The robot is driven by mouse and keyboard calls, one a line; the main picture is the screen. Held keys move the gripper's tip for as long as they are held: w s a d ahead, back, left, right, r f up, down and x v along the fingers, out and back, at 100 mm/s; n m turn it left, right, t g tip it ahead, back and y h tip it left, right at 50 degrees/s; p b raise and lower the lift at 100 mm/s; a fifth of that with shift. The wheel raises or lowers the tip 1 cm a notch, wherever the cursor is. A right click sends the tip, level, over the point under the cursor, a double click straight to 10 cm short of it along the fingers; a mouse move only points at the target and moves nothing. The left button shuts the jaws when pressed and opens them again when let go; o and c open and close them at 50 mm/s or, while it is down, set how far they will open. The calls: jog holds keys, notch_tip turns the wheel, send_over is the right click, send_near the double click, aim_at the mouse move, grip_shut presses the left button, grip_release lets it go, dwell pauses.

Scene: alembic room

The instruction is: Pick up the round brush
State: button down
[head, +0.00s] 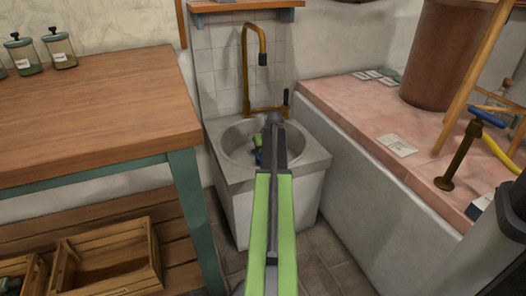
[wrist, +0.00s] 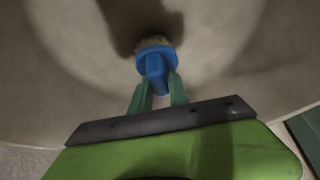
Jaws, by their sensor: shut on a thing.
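The round brush (wrist: 156,62) has a blue body and pale bristles. In the wrist view my gripper (wrist: 159,84) has its two green fingers on either side of the brush's blue handle, shut on it. The bristle end points away from my gripper. Behind it is the basin's pale surface, with a dark shadow; I cannot tell whether the bristles touch it. In the head view my arm reaches into the round sink basin (head: 237,141). A small blue part of the brush (head: 258,157) shows beside my arm there, and the rest is hidden.
A brass tap (head: 246,75) stands behind the sink. A wooden table (head: 100,100) is at the left with glass jars (head: 60,47) on it. A pink-topped ledge (head: 365,115) is at the right, holding a large brown vessel (head: 437,55) and a valve with a blue handle (head: 487,117).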

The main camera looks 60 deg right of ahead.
jog(key=r+p, duration=0.1)
jog(key=s+r+p, duration=0.1)
jog(key=r, duration=0.1)
jog(key=shift+d+r, duration=0.1)
jog(key=shift+r, duration=0.2)
jog(key=s+d+r+p, duration=0.2)
jog(key=s+r+p, duration=0.4)
jog(key=s, duration=0.4)
jog(key=shift+s+d, duration=0.2)
jog(key=shift+s, duration=0.05)
jog(key=a+r+n+y+p, duration=0.1)
jog(key=a+r+n+p, duration=0.2)
jog(key=a+r+p, duration=0.4)
jog(key=s+a+r+n+y+p, duration=0.1)
jog(key=a+r+n+p, duration=0.3)
jog(key=r+p, duration=2)
jog(key=s+a+r+n+y+p, duration=0.1)
jog(key=a+r+n+y+p, duration=0.2)
jog(key=a+r+p, duration=0.8)
notch_tip(320, 180, up, 5)
jog(key=p, duration=0.7)
jog(key=shift+a+n, duration=0.2)
jog(key=shift+n, duration=0.2)
